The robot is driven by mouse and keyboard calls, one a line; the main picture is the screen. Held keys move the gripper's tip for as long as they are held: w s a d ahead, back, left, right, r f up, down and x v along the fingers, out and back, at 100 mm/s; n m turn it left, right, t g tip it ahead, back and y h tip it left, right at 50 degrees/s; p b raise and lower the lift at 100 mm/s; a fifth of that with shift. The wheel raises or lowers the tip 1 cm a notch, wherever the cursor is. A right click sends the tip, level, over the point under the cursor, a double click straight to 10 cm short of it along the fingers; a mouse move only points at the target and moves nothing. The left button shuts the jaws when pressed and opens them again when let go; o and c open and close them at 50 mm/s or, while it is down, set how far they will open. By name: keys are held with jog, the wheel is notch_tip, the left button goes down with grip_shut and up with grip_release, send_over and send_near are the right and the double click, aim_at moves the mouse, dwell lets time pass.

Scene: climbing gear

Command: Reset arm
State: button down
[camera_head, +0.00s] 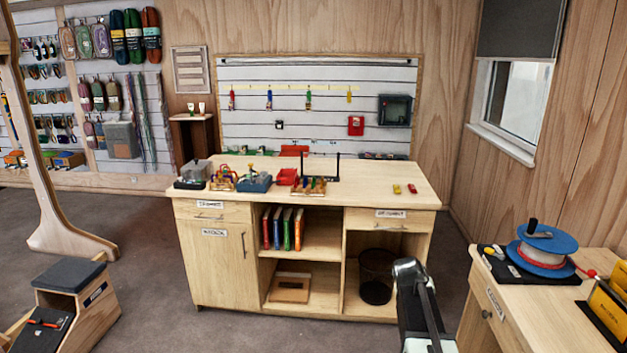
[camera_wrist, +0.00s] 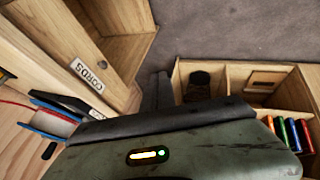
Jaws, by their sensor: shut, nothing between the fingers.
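My arm rises at the lower right of the head view, and its dark end (camera_head: 410,272) is in front of the workbench's lower right side. In the wrist view, my gripper (camera_wrist: 157,88) shows as dark fingers beyond its large grey-green body. The fingers are shut and nothing shows between them. The gripper is above the floor between the workbench (camera_head: 330,196) and the side desk (camera_head: 497,268), apart from the items on both tops.
The side desk bears a blue reel (camera_head: 545,248) and a yellow box (camera_head: 608,305). The workbench holds small gear on top, several upright books (camera_head: 282,228) and a dark bin (camera_head: 376,277) below. A step stool (camera_head: 75,290) stands left. Grey floor (camera_head: 150,240) is open between.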

jog(key=s+a+f+n+g+y+p, duration=0.1)
jog(key=s+a+g+y, duration=0.3)
jog(key=s+a, duration=1.6)
jog(key=shift+a+g+y, duration=0.15)
jog(key=shift+g+y, duration=0.15)
jog(key=shift+y, duration=0.1)
